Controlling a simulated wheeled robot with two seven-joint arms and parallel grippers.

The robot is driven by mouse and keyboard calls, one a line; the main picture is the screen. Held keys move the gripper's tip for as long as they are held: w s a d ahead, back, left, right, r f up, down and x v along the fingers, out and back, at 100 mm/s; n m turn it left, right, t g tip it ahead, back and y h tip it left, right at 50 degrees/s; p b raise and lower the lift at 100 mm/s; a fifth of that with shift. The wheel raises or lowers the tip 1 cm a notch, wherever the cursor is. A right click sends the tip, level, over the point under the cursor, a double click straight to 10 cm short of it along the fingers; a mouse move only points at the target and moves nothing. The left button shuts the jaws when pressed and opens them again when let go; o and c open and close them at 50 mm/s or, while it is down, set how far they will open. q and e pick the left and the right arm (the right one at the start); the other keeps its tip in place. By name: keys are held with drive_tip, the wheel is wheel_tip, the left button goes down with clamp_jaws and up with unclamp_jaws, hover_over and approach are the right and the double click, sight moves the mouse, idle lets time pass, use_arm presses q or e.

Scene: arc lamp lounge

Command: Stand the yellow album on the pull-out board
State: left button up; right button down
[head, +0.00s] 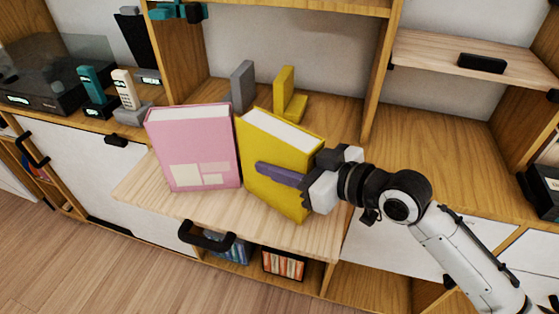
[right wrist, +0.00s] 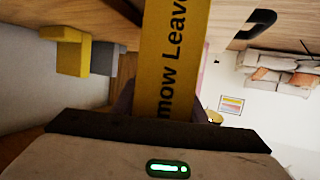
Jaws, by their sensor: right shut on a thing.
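The yellow album (head: 265,190) is upright on or just above the pull-out board (head: 300,238), turned at an angle beside a pink album (head: 190,150). My right gripper (head: 300,183) is shut on the yellow album, with one dark finger across its cover. In the right wrist view, the album's yellow spine (right wrist: 175,60) with dark lettering lies between the fingers. I cannot tell if its lower edge touches the board. The pink album stands on the board to the left. My left gripper is not in view.
A grey bookend (head: 242,86) and a yellow bookend (head: 288,98) stand on the shelf behind the albums. Two phone handsets (head: 125,90) and a dark turntable (head: 40,80) are at left. The board has a black handle (head: 206,238) in front; its left end is bare.

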drive_tip(key=shift+r, duration=0.25)
drive_tip(key=c, duration=1.5)
unclamp_jaws()
drive_tip(key=shift+f, duration=0.3)
drive_tip(key=o, duration=0.4)
drive_tip(key=shift+r, duration=0.15)
drive_tip(key=v, duration=1.2)
drive_tip(key=shift+a, duration=0.1)
